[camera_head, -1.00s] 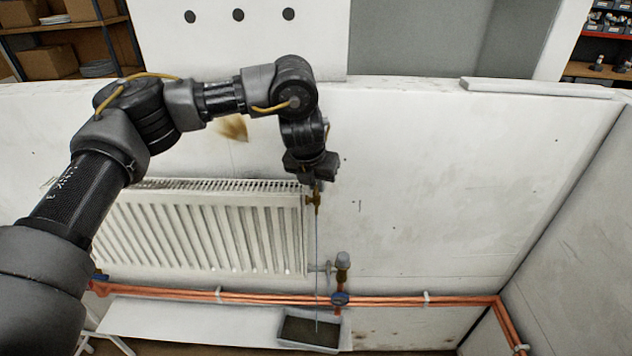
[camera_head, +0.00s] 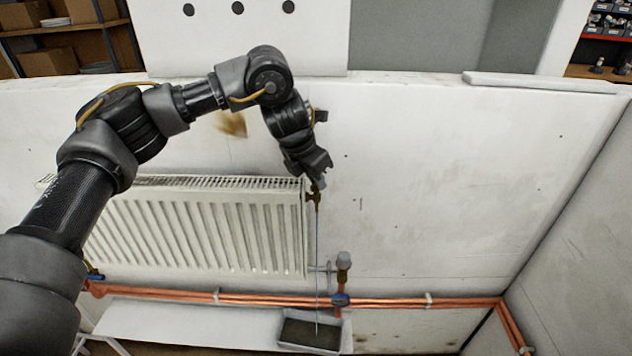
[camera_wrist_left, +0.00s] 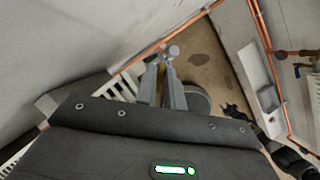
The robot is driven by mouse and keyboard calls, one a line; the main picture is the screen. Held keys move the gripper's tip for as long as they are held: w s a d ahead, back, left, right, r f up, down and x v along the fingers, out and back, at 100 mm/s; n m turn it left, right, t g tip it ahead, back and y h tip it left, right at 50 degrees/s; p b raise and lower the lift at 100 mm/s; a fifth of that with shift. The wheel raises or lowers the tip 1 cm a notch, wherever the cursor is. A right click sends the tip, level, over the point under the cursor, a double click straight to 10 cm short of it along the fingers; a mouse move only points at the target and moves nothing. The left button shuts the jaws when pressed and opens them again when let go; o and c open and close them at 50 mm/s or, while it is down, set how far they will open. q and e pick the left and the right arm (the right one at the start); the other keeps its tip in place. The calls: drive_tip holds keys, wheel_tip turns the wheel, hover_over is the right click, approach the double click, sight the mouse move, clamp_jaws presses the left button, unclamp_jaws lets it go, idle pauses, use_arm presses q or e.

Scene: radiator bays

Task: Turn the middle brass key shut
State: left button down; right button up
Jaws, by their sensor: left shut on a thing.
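The brass key (camera_head: 316,197) sits at the upper right end of the white radiator (camera_head: 200,230). My left gripper (camera_head: 318,183) reaches down to it from the upper left, tilted, and is shut on its top. The fingers hide the part of the key they hold. A thin bluish stream runs straight down from below the key to a grey tray (camera_head: 308,332). My right gripper is not in the head view.
Copper pipes (camera_head: 400,301) run along the wall below the radiator. A grey-capped valve (camera_head: 343,262) stands just below and right of the key. The white wall right of the gripper is clear. Shelves with boxes (camera_head: 48,62) stand behind at the left.

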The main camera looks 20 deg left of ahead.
use_arm(q)
drive_tip(key=m+g+h, duration=0.1)
drive_tip(key=m, duration=0.2)
drive_tip(key=shift+a+m, duration=0.1)
drive_tip(key=shift+m, duration=0.3)
drive_tip(key=m+g+p, duration=0.1)
drive_tip(key=m+p, duration=0.1)
drive_tip(key=m, duration=0.1)
drive_tip(key=shift+w+r+m+h, duration=0.1)
drive_tip(key=shift+m+h, duration=0.2)
drive_tip(key=shift+h, duration=0.1)
drive_tip(key=shift+m+g, duration=0.3)
drive_tip(key=shift+m, duration=0.3)
drive_tip(key=c, duration=1.6)
unclamp_jaws()
drive_tip(key=shift+a+r, duration=0.2)
drive_tip(key=shift+r, duration=0.2)
drive_tip(key=b+v, duration=0.1)
drive_tip(key=v, duration=0.8)
drive_tip(key=shift+a+r, duration=0.2)
drive_tip(key=shift+r, duration=0.1)
